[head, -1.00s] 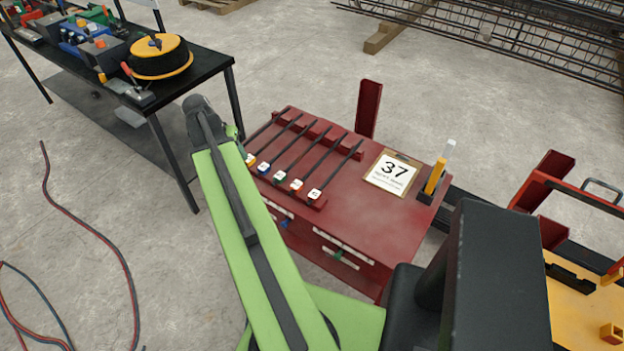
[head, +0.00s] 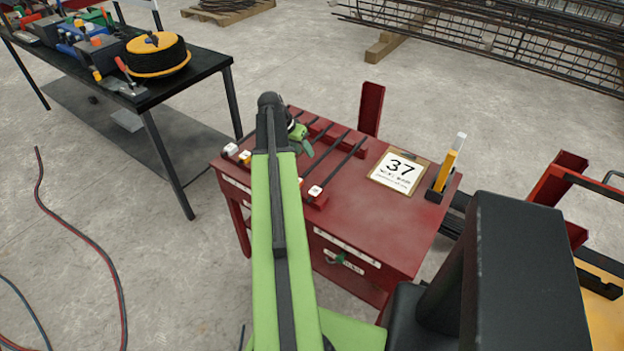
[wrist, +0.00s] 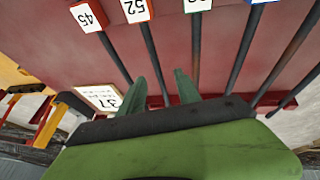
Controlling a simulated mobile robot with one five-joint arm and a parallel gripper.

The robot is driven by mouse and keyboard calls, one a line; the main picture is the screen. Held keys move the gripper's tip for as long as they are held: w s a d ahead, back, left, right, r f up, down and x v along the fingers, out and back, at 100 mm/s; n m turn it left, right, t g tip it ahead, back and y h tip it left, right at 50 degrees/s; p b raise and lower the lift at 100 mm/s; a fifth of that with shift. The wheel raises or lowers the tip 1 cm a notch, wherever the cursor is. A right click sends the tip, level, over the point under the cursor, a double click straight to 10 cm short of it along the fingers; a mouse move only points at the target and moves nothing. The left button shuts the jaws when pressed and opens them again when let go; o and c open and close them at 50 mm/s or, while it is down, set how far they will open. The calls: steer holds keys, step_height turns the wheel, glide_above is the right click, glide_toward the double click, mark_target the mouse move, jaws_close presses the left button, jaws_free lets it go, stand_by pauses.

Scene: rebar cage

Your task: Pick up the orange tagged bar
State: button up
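The orange tagged bar (wrist: 152,48) is a thin dark rod with a white tag reading 52 (wrist: 136,10) on its near end. It lies in the racks on the red cart, second from the right in the head view, where part of the bar (head: 328,150) shows beside my arm. My gripper (wrist: 160,76) is open and empty. In the wrist view its two green fingers lie to either side of this bar; their height above it is hard to judge. In the head view my gripper (head: 303,141) is over the bars, and my arm hides several tags.
The red-tagged bar, 45 (wrist: 88,15), lies beside it; green- and blue-tagged bars lie on the other side. A black bench (head: 205,72) stands left.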

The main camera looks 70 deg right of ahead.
mark_target(322, 158)
steer(key=b+x, duration=0.5)
steer(key=x, duration=0.3)
steer(key=shift+s+b, duration=0.15)
steer(key=shift+b, duration=0.2)
steer(key=shift+r, duration=0.25)
jaws_close()
stand_by(0.7)
